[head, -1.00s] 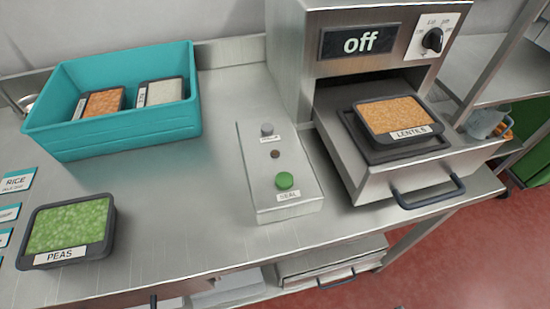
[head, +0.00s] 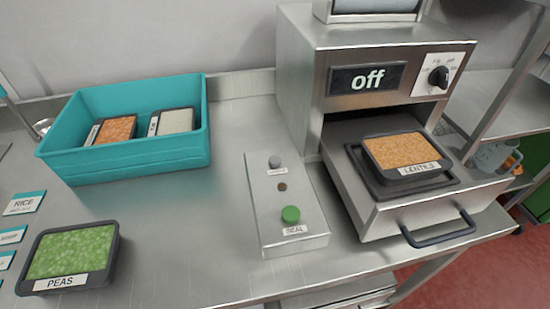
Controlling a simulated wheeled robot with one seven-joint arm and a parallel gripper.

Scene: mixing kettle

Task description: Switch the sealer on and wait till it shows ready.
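The sealer (head: 305,110) is a steel box at the back right. Its display (head: 366,78) reads "off". A black rotary knob (head: 438,77) sits on a white plate right of the display. The sealer's drawer (head: 380,217) is pulled out and holds a black tray of orange food labelled LENTILS (head: 403,151). In front of the sealer, to its left, is a steel control box (head: 263,195) with a grey button (head: 276,162), a small dark lamp (head: 282,187) and a green button (head: 291,214) labelled SEAL. My gripper is not in view.
A teal crate (head: 125,163) with two filled trays stands at the back left. A tray labelled PEAS (head: 72,252) is at the front left, near label cards such as RICE (head: 23,203). The counter between crate, peas and control box is clear. The drawer handle (head: 440,232) sticks out at the front.

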